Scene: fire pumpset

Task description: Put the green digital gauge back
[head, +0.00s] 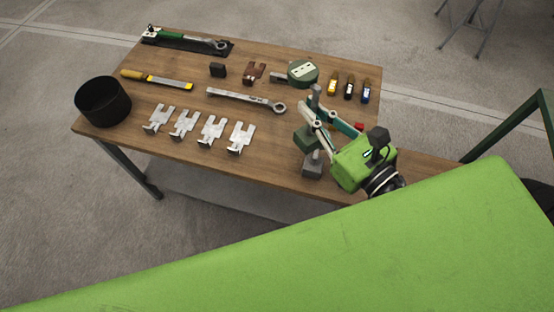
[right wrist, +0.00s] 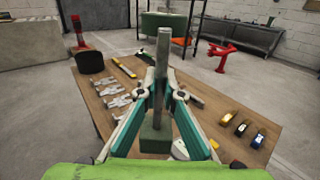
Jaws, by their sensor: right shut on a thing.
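The green digital gauge (head: 303,71), round with a pale display, shows in the head view at the table's far side, right of the middle. My right gripper (head: 309,112) is shut on an upright grey post (right wrist: 164,62) with a green block (head: 306,138) low on it and a grey block (head: 312,166) below. The post's top shows close to the gauge's lower edge in the head view; I cannot tell whether they join. In the right wrist view the post stands between the fingers (right wrist: 158,88), and the fingers hide part of the table. My left gripper is not in view.
The wooden table (head: 200,88) holds a black pot (head: 103,102), several metal brackets (head: 212,129), a wrench (head: 245,99), a file (head: 157,79) and a brown part (head: 254,73). Three small coloured items (head: 349,86) lie right of the gauge. A green frame (head: 510,125) stands at the right.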

